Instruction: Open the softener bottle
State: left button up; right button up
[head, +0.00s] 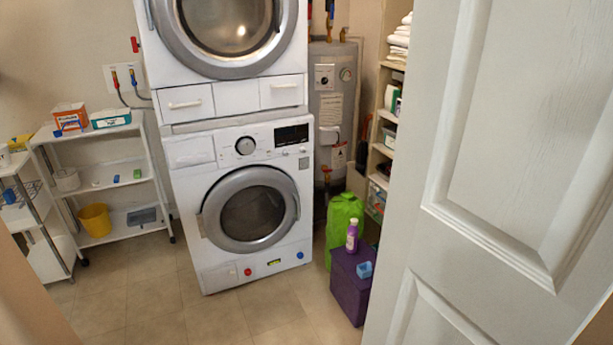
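A small purple bottle with a pale cap (352,236), which looks like the softener bottle, stands upright on a purple box (345,290) on the floor, right of the washer. Its cap looks in place, but it is too small to tell surely. A small blue cup or block (365,269) sits beside it on the same box. Neither of my grippers shows in the head view.
A white door (480,150) fills the right side. A green bag (341,222) stands behind the purple box. The stacked washer (235,160) is at the centre, with a white cart (105,170) on the left. The floor (150,300) in front is clear.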

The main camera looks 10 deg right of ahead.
aim_at(351, 239)
jog(key=i+j+z, duration=0.15)
jog(key=i+z, duration=0.2)
jog(key=i, duration=0.25)
jog(key=i+j+z, duration=0.3)
jog(key=i, duration=0.3)
jog(key=i+j+z, duration=0.35)
jog(key=i+j, duration=0.1)
jog(key=i, duration=0.1)
